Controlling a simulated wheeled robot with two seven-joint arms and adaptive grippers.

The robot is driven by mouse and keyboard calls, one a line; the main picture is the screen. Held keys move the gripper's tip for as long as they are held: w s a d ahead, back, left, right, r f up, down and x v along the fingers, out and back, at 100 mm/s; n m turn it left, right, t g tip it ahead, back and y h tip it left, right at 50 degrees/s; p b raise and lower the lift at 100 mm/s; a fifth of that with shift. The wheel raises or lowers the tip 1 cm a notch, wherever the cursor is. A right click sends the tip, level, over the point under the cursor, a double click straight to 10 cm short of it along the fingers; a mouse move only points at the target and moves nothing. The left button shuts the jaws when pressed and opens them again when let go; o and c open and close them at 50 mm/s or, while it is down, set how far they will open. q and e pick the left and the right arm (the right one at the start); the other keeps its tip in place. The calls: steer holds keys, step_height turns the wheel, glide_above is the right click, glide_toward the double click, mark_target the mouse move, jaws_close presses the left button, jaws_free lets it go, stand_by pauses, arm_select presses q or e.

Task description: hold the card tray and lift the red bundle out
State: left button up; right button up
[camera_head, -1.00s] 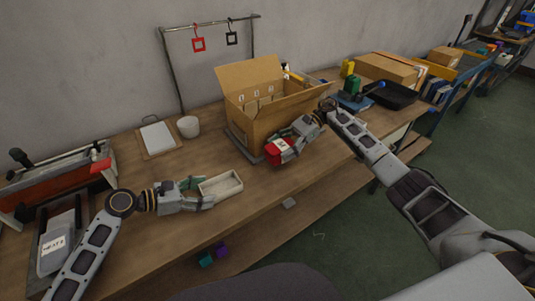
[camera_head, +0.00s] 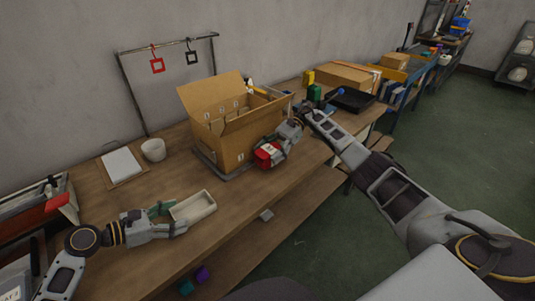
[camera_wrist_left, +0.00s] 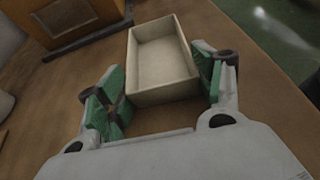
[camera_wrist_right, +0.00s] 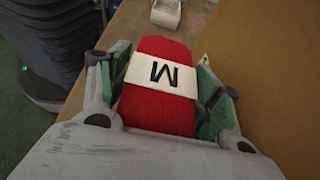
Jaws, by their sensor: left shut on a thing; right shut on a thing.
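The card tray (camera_head: 193,207) is a shallow, pale, empty box low over the wooden table in the head view. My left gripper (camera_head: 168,222) is shut on its near end. In the left wrist view the tray (camera_wrist_left: 160,60) sits between the green pads of my left gripper (camera_wrist_left: 160,92). The red bundle (camera_head: 266,154) with a white band is held in my right gripper (camera_head: 281,143), beside the cardboard box. In the right wrist view the bundle (camera_wrist_right: 160,105) shows a black letter on its band, and my right gripper (camera_wrist_right: 157,95) is closed on its sides.
An open cardboard box (camera_head: 230,140) stands at the table's middle, right of the tray. A white cup (camera_head: 153,150) and a white pad on a board (camera_head: 122,165) lie behind. A rack with red and black square tags (camera_head: 157,66) stands at the back. Bare wooden table (camera_head: 120,195) lies around the tray.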

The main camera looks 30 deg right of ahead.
stand_by(0.4)
arm_select(q)
steer(key=o, duration=1.1)
steer(key=shift+c, duration=0.2)
steer(key=shift+a, duration=0.1)
steer(key=shift+v, duration=5.95)
